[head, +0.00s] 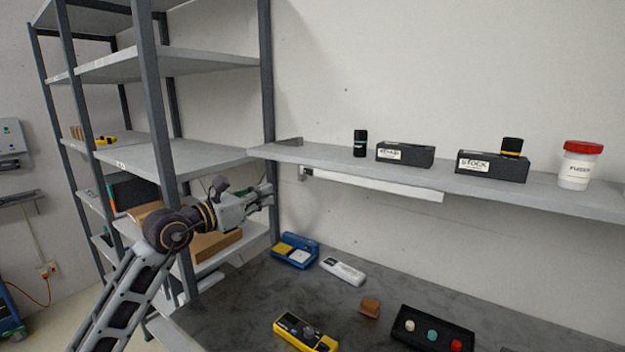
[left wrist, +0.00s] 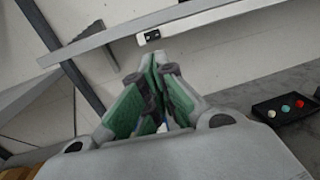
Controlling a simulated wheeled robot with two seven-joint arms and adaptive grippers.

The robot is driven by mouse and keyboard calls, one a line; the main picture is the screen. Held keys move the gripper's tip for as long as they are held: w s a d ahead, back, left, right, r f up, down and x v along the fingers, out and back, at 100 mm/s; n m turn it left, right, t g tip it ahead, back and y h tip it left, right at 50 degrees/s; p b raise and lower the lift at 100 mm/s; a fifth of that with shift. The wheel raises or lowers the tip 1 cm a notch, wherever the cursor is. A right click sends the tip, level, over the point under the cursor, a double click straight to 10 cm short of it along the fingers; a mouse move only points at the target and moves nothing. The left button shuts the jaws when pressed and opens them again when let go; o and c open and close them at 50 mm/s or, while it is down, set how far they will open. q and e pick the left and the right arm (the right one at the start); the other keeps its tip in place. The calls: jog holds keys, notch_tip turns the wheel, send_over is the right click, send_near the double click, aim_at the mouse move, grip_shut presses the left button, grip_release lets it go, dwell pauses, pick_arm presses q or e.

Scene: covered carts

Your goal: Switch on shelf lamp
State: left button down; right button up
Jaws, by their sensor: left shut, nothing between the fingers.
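The shelf lamp (head: 378,185) is a long white bar mounted under the wall shelf (head: 480,182). Its left end is close to the bracket, and it looks unlit. In the left wrist view a white end piece with a small black switch (left wrist: 152,36) shows just beyond my fingertips. My left gripper (head: 270,194) is shut and empty, left of the lamp's left end and slightly lower, apart from it. The green-padded fingers of the left gripper (left wrist: 158,62) point at the switch area in the wrist view. My right gripper is not in view.
A grey shelving rack (head: 150,90) stands left, its post close to my left arm. On the dark worktop are a blue device (head: 295,252), a white device (head: 343,271), a yellow device (head: 305,333) and a black tray (head: 405,337). Boxes and jars stand on the wall shelf.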

pick_arm(q)
jog(key=shift+w+d, duration=0.2)
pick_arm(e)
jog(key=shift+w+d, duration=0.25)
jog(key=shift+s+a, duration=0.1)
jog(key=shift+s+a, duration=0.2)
pick_arm(q)
jog(key=p, duration=0.3)
send_near(308, 172)
jog(key=w+d+f, duration=0.1)
jog(key=w+d, duration=0.3)
jog(key=d, duration=0.1)
jog(key=shift+w+d+f, duration=0.25)
jog(key=shift+w+f, duration=0.05)
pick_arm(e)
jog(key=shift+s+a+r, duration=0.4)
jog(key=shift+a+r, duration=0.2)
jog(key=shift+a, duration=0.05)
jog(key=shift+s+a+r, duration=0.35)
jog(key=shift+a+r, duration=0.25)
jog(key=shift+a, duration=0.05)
